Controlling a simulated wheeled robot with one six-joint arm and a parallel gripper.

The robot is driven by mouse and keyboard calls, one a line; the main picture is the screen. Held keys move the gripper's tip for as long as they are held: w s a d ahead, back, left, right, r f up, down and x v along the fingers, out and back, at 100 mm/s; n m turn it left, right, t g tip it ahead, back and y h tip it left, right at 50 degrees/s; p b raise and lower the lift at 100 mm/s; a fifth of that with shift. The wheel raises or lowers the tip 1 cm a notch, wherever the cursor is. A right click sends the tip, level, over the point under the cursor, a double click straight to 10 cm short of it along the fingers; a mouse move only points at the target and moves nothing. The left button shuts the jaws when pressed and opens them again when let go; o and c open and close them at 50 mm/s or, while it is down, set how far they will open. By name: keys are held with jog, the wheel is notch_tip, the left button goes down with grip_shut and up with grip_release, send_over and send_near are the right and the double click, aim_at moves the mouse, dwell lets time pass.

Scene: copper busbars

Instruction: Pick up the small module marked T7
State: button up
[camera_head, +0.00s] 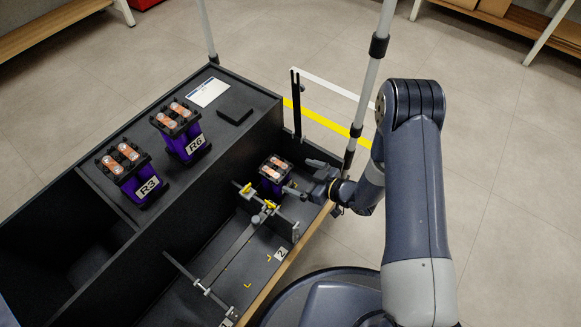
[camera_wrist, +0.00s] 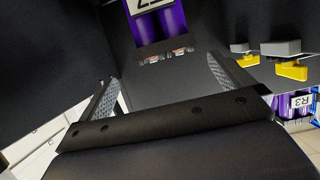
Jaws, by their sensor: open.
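A small purple module (camera_head: 275,172) with copper-coloured contacts on top stands in the lower bay of the dark bench, at its right end. Its label does not show in the head view. In the wrist view a purple module (camera_wrist: 171,22) is at the top edge, with a white label partly cut off; I cannot read the marking fully. My gripper (camera_head: 303,176) is open just right of the module, fingers spread towards it. In the wrist view the fingers of my gripper (camera_wrist: 165,75) are apart, with nothing between them; the module lies beyond the tips.
Modules R3 (camera_head: 133,177) and R6 (camera_head: 183,138) stand on the upper shelf. Yellow-handled clamps (camera_head: 247,188) and a metal bar (camera_head: 232,249) lie left of and in front of the small module. A grey post (camera_head: 369,85) rises close behind my arm.

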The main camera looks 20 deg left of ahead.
aim_at(287, 172)
jog(key=b+x, duration=0.1)
jog(key=x, duration=0.4)
jog(key=shift+a+f, duration=0.1)
jog(key=shift+a, duration=0.1)
jog(key=b+x, duration=0.2)
jog(key=x, duration=0.1)
jog(key=b+x, duration=0.1)
jog(key=x, duration=0.1)
jog(key=shift+s+a, duration=0.2)
jog(key=shift+s, duration=0.1)
jog(key=c, duration=1.9)
jog(key=shift+w, duration=0.1)
jog(key=shift+c, duration=0.6)
